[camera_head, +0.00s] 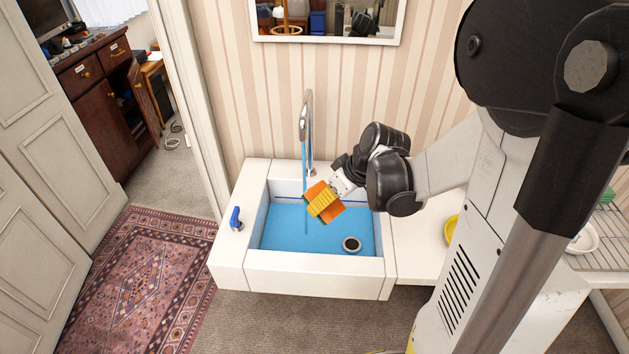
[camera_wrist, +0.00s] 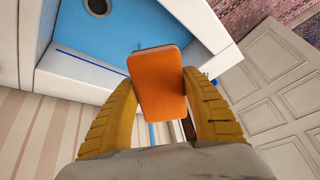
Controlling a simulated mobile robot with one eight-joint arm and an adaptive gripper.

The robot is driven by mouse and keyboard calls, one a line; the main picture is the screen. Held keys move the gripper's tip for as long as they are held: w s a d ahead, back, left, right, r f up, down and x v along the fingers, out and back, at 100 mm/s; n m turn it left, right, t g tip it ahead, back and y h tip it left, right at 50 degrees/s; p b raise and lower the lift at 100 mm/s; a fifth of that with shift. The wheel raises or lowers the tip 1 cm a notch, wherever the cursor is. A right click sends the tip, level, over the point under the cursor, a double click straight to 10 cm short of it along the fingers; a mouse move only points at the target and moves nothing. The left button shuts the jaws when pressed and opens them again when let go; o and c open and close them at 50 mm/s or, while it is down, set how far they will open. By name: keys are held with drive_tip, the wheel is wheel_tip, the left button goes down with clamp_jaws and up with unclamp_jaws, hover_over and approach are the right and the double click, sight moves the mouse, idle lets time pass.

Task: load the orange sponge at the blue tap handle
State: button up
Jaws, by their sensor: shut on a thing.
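My gripper (camera_head: 322,203) has yellow fingers shut on the orange sponge (camera_head: 337,212), above the basin of the white sink and beside the tap's stream. In the wrist view the sponge (camera_wrist: 158,85) sits between both fingers, its broad orange face showing. The blue tap handle (camera_head: 236,218) stands on the sink's left rim, apart from my gripper. A curved chrome tap (camera_head: 307,120) rises at the back of the sink. A thin blue stream (camera_head: 304,158) comes down from it; I cannot tell whether it touches the sponge.
The blue basin (camera_head: 290,240) has a dark round drain (camera_head: 352,244) at its front right. The sink's white front rim (camera_head: 310,264) and the striped wall (camera_head: 235,100) bound the space. A yellow item (camera_head: 451,228) lies on the counter to the right, partly hidden by my arm.

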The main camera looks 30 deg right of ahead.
sight(325, 211)
idle(0.4)
drive_tip(key=shift+s+a+r+p, duration=0.2)
drive_tip(key=shift+s+r+p, duration=0.5)
drive_tip(key=shift+s, duration=0.15)
drive_tip(key=shift+s+a+r+p, duration=0.2)
drive_tip(key=shift+s+r+p, duration=0.45)
drive_tip(key=shift+s, duration=0.15)
drive_tip(key=shift+s+a+r+p, duration=0.2)
drive_tip(key=shift+s+r+p, duration=0.45)
drive_tip(key=shift+s, duration=0.2)
